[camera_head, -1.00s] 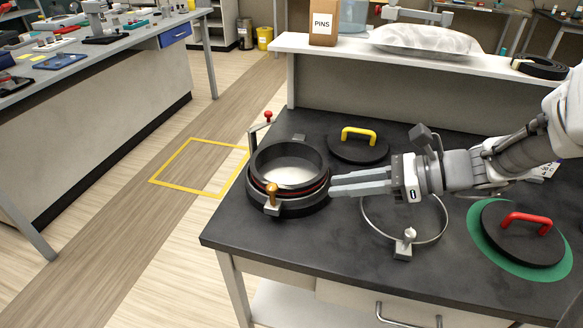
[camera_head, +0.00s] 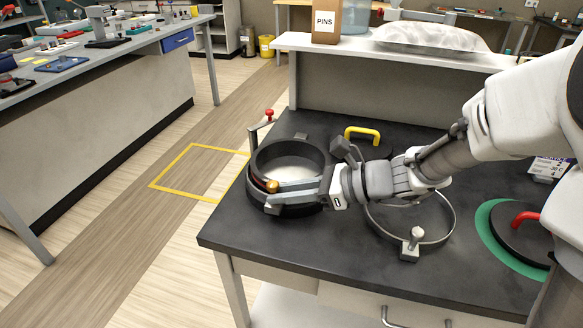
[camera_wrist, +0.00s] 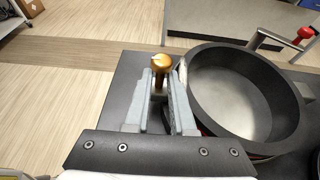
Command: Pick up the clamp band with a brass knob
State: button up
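The clamp band with a brass knob sits low around the black round port (camera_head: 290,158) at the table's left end. Its brass knob (camera_head: 272,187) stands upright at the port's near side, and the wrist view also shows the brass knob (camera_wrist: 162,62). Most of the band is hidden by my gripper and the port wall. My gripper (camera_head: 285,192) reaches in from the right, with its fingers at the knob. In the wrist view my gripper (camera_wrist: 161,82) is open, one finger on each side of the knob's stem, with gaps showing between them.
A red-knobbed lever (camera_head: 268,115) rises behind the port. A loose ring with a grey knob (camera_head: 417,235) lies right of it. A yellow-handled lid (camera_head: 362,132) lies behind, and a red-handled lid (camera_head: 525,222) on a green disc at far right.

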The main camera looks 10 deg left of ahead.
grip_shut()
jog(key=shift+r, duration=0.1)
dwell(1.3)
